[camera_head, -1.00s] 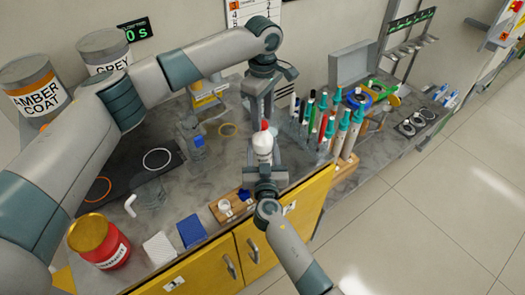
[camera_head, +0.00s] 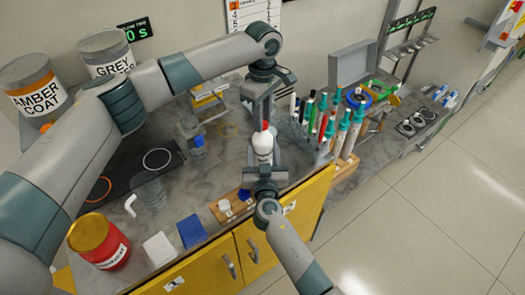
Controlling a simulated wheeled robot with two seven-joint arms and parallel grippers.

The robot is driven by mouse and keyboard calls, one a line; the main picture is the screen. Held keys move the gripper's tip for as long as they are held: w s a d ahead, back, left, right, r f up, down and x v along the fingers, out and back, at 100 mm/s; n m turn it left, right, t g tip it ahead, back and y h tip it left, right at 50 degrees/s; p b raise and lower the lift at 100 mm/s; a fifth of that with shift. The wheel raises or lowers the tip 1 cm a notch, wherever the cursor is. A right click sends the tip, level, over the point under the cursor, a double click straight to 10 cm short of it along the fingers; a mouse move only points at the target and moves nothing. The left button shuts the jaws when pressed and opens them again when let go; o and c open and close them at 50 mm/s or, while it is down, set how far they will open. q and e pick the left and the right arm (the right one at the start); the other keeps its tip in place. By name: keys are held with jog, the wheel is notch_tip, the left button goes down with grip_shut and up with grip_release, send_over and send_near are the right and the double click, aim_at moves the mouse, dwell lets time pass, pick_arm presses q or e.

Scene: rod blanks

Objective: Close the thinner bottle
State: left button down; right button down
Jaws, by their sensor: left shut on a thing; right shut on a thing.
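A white bottle (camera_head: 263,146) stands upright near the front edge of the counter, with a red tip (camera_head: 265,126) on top. My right gripper (camera_head: 264,165) comes from the front and is shut on the bottle low on its body. My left gripper (camera_head: 263,120) points down from above and is shut on the red tip, its fingers partly hiding it. A clear bottle with a blue cap (camera_head: 198,142) stands to the left, apart from both grippers. A white cap (camera_head: 225,205) and a blue cap (camera_head: 244,194) sit on a wooden board (camera_head: 234,211).
Several coloured tubes (camera_head: 325,125) stand in a rack close to the right. A clear jug (camera_head: 151,193), a red and yellow can (camera_head: 97,240), a white block (camera_head: 160,248) and a blue block (camera_head: 191,231) stand at the left front. Large drums stand at the back left.

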pick_arm(q)
jog(key=m, duration=1)
jog(key=shift+m, duration=0.4)
jog(key=m, duration=0.5)
jog(key=shift+m, duration=0.4)
jog(key=m, duration=1.1)
jog(key=shift+m, duration=0.4)
jog(key=m, duration=0.4)
jog(key=shift+f, duration=0.1)
jog(key=m, duration=0.4)
jog(key=c, duration=1.5)
grip_release()
